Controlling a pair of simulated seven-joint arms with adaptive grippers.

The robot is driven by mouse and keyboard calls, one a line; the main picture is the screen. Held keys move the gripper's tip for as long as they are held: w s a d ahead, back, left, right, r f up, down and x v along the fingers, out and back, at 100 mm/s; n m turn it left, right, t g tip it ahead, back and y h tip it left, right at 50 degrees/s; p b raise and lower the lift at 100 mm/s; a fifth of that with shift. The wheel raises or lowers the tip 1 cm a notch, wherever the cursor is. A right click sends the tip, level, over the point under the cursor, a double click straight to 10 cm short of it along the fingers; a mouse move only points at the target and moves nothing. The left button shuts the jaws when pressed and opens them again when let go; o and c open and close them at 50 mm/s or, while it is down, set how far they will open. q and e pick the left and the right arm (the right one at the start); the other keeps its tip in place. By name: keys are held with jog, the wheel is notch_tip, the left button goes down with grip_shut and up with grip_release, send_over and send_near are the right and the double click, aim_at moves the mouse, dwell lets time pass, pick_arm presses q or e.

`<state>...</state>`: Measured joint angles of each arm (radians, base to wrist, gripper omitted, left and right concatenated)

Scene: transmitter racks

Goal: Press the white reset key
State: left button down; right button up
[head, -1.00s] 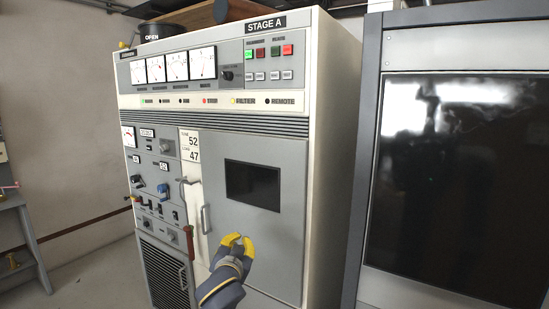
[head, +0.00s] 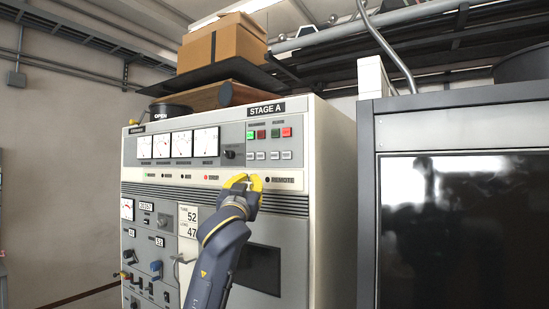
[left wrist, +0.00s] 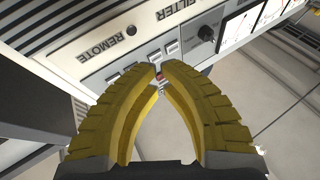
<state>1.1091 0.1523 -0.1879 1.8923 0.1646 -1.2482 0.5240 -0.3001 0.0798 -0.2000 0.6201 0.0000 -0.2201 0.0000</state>
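The STAGE A cabinet (head: 335,190) carries a row of small white keys (head: 274,155) under several green and red buttons (head: 275,133). The key labels are too small to read, so I cannot tell which is reset. My left gripper (head: 246,180) is in front of the indicator strip, below the keys and apart from them in the picture. Its yellow fingertips come together, with nothing held. In the left wrist view the fingertips (left wrist: 161,67) point at the panel and partly hide the keys (left wrist: 171,46). My right gripper is out of view.
A dark knob (head: 230,155) and several white meters (head: 182,144) lie left of the keys. A second rack with a dark glass front (head: 460,230) stands at the right. Cardboard boxes (head: 222,45) sit above the cabinet.

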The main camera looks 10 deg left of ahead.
pick_arm(q)
notch_tip(320, 180, up, 9)
jog(key=s+t, duration=0.1)
jog(key=s, duration=0.1)
jog(key=shift+d+r+n, duration=0.15)
jog(key=shift+r+n, duration=0.05)
jog(key=shift+n, duration=0.1)
send_near(270, 145)
jog(key=shift+a+r+x, duration=0.1)
jog(key=shift+a+x, duration=0.1)
jog(key=shift+x, duration=1)
jog(key=shift+a+r+x, duration=0.1)
jog(key=shift+a+x, duration=0.1)
jog(key=shift+x, duration=1)
jog(key=shift+w+d, duration=0.25)
jog(key=shift+w, duration=0.35)
dwell(1.0)
jog(key=shift+s, duration=0.15)
dwell(0.3)
jog(key=shift+s+a, duration=0.2)
jog(key=shift+s, duration=0.4)
jog(key=shift+s+a, duration=0.25)
jog(key=shift+s, duration=0.55)
jog(key=shift+s+a, duration=0.25)
jog(key=shift+s, duration=0.55)
jog(key=shift+s+a, duration=0.3)
jog(key=shift+s, duration=0.5)
